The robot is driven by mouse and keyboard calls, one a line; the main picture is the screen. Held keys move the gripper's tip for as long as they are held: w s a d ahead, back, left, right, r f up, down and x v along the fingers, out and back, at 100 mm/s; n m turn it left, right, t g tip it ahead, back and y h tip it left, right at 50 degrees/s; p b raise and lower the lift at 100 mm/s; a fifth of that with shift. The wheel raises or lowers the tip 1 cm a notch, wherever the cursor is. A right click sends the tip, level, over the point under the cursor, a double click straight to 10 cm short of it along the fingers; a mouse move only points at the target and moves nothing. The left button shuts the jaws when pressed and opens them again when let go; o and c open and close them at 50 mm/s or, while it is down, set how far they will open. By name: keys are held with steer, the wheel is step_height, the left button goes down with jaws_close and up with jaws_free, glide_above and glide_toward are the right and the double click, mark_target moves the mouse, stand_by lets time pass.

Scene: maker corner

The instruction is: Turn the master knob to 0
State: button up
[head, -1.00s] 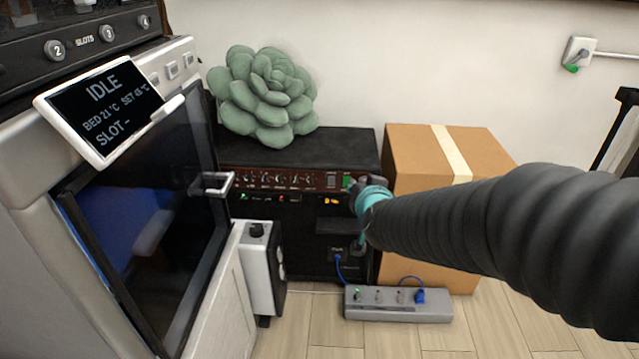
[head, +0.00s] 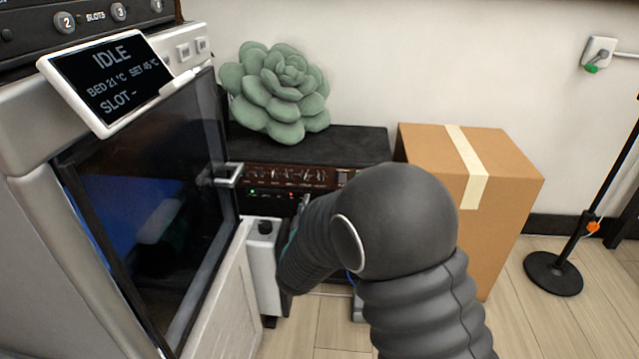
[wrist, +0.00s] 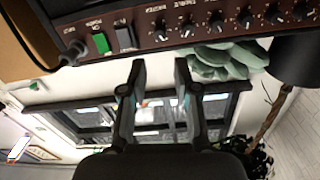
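The black amplifier (head: 345,143) with a brown control panel (head: 285,176) stands against the wall in the head view. The wrist view shows the panel (wrist: 140,38) upside down along the top, with a row of dark knobs. The knob nearest the switches (wrist: 160,31) may be the master knob; its label is too small to read surely. My gripper (wrist: 159,70) is open and empty, its two fingers apart just below the panel in the wrist view, touching no knob that I can see. In the head view my arm hides most of the gripper and the panel's lower right.
A green switch (wrist: 101,43) and a grey switch (wrist: 124,37) sit beside the knobs. A plush succulent (head: 275,90) rests on the amplifier. A cardboard box (head: 500,200) stands right, a machine with a glass door (head: 150,200) left, and a white unit (head: 262,260) in front.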

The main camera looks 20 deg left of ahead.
mark_target(320, 180)
steer(key=x, duration=1)
steer(key=shift+w, duration=0.2)
jaws_close()
